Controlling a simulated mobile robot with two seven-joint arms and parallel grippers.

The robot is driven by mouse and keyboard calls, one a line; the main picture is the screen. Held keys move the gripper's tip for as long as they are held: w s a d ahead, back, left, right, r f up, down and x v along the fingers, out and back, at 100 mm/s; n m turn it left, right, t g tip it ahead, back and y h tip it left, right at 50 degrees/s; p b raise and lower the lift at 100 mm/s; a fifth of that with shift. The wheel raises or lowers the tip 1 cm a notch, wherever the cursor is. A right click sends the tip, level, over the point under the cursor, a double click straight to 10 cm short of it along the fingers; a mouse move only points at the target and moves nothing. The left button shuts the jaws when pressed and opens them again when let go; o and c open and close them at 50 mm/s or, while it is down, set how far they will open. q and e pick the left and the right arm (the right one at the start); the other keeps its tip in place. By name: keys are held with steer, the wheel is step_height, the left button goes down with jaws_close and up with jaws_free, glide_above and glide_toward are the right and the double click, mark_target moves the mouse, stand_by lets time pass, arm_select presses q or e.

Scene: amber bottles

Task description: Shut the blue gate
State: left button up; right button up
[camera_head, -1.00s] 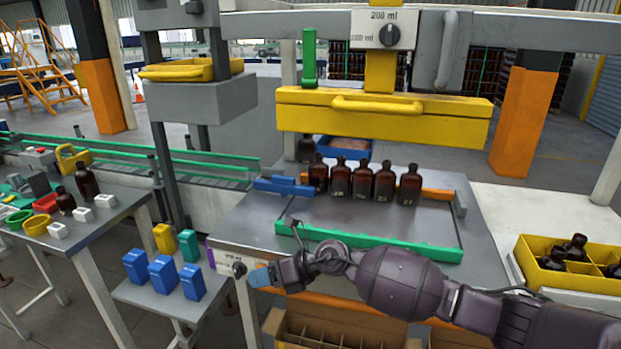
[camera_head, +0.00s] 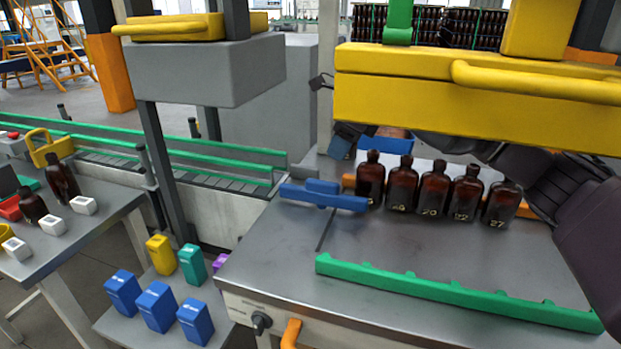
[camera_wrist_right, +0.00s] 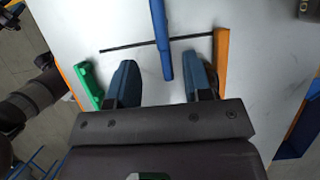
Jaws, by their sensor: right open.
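The blue gate (camera_head: 322,196) is a low blue bar with a raised block, at the left end of the grey table, left of the bottles. It lies lengthwise across the table's groove, between the green rail (camera_head: 450,292) and the orange rail (camera_head: 525,210). In the right wrist view the blue gate (camera_wrist_right: 160,40) runs away from me, its near end about midway between my fingertips. My right gripper (camera_head: 347,140) is open and appears just behind and above the gate, partly hidden by the yellow beam. In the wrist view its fingers (camera_wrist_right: 163,82) hold nothing. My left gripper is not seen.
Several amber bottles (camera_head: 433,188) stand in a row right of the gate, the nearest close to its end. A yellow beam with a handle (camera_head: 470,95) hangs above. The tabletop (camera_head: 400,245) before the bottles is clear. Blue boxes (camera_head: 157,306) stand lower left.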

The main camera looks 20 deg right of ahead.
mark_target(322, 181)
steer(key=x, duration=1)
steer(key=shift+a+f, duration=0.1)
steer(key=shift+f, duration=0.05)
steer(key=shift+c, duration=0.3)
jaws_close()
